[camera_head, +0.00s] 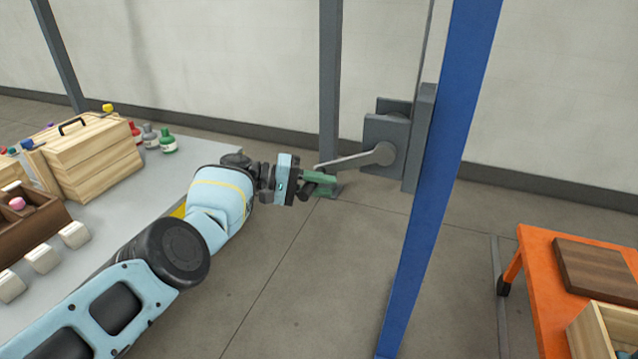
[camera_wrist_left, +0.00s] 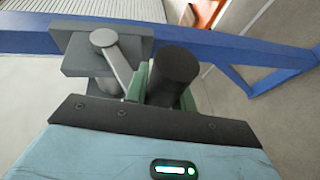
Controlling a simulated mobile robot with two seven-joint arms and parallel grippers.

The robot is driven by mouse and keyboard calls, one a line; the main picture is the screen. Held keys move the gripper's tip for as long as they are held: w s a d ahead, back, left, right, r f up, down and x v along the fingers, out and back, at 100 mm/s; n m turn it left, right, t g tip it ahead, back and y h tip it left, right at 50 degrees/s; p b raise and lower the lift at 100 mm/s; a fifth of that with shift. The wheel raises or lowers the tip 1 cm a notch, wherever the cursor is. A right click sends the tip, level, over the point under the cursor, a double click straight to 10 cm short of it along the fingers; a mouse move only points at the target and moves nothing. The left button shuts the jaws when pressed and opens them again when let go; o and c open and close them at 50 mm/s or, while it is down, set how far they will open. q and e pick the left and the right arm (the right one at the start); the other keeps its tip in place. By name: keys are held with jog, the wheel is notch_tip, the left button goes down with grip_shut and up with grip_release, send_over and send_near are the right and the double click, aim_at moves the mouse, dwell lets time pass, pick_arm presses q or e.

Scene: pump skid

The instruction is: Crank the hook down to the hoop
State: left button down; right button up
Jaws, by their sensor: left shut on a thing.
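The winch (camera_head: 388,145) is a grey box mounted on the blue post (camera_head: 440,180). Its crank arm (camera_head: 352,160) points left from the hub, and a dark crank handle (camera_head: 326,190) sits at its end. My left gripper (camera_head: 318,183), with green fingers, is shut on the crank handle. In the left wrist view the dark round handle (camera_wrist_left: 174,72) stands between the green fingers, with the crank arm (camera_wrist_left: 117,66) running to the winch (camera_wrist_left: 85,50) beside it. The hook and the hoop are not in view. My right gripper is not in view.
A grey table (camera_head: 215,150) at left holds wooden boxes (camera_head: 90,155), several bottles (camera_head: 167,140) and white blocks (camera_head: 42,259). An orange table (camera_head: 545,290) at right bears a brown board (camera_head: 598,268) and a wooden crate (camera_head: 600,325). A grey post (camera_head: 330,80) stands behind my gripper. Floor between is clear.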

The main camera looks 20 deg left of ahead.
pick_arm(q)
jog(key=shift+d+f, duration=0.15)
jog(key=shift+f, duration=0.1)
dwell(0.3)
jog(key=c, duration=1.2)
grip_release()
jog(key=shift+o, duration=0.2)
jog(key=shift+r, duration=0.1)
jog(key=p+v, duration=0.1)
jog(key=v, duration=0.6)
jog(key=shift+a, duration=0.4)
jog(key=shift+s, duration=0.1)
